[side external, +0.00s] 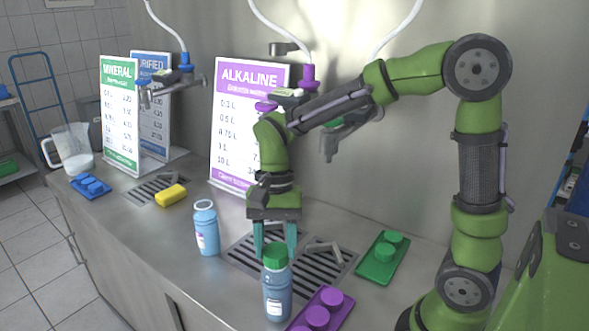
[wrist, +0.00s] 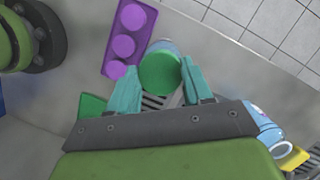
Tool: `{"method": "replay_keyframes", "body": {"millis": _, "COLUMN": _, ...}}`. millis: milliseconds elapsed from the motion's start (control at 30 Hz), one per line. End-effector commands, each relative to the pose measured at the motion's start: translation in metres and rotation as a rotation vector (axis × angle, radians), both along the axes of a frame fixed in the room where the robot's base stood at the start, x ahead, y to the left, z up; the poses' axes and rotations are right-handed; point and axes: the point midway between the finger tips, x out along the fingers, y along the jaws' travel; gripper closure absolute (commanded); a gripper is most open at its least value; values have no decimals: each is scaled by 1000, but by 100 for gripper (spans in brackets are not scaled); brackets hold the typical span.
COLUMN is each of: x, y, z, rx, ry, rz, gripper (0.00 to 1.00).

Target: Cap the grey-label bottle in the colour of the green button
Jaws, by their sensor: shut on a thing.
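A translucent blue bottle with a pale label (side external: 274,303) stands upright at the front of the counter. A green cap (side external: 275,254) sits at its top; whether it is seated on the neck cannot be told. My gripper (side external: 275,252) points down with its teal fingers at the cap. In the wrist view, the green cap (wrist: 160,73) lies between the fingers (wrist: 163,85), with the bottle beneath it. A second blue bottle (side external: 206,230), open-topped, stands to the left. A green tray (side external: 382,262) with green caps lies to the right. I cannot make out a green button.
A purple tray (side external: 299,325) with purple caps lies close beside the capped bottle. A drain grate (side external: 250,257) with a grey lever lies behind. A yellow sponge (side external: 171,195), a blue cap tray (side external: 78,190) and price signs (side external: 241,173) stand farther left and back.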

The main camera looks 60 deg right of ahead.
Motion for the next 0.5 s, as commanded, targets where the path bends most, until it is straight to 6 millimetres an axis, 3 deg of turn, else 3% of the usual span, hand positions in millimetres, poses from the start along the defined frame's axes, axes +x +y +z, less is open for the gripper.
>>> {"method": "replay_keyframes", "body": {"millis": 167, "x": 0, "y": 0, "z": 1, "rx": 0, "ry": -1, "rz": -1, "gripper": 79}}
{"method": "replay_keyframes", "body": {"millis": 200, "x": 0, "y": 0, "z": 1, "rx": 0, "ry": -1, "rz": -1, "gripper": 46}}
{"method": "replay_keyframes", "body": {"millis": 367, "x": 0, "y": 0, "z": 1, "rx": 1, "ry": -1, "rz": -1, "gripper": 21}}
{"method": "replay_keyframes", "body": {"millis": 500, "x": 0, "y": 0, "z": 1, "rx": 1, "ry": -1, "rz": -1, "gripper": 20}}
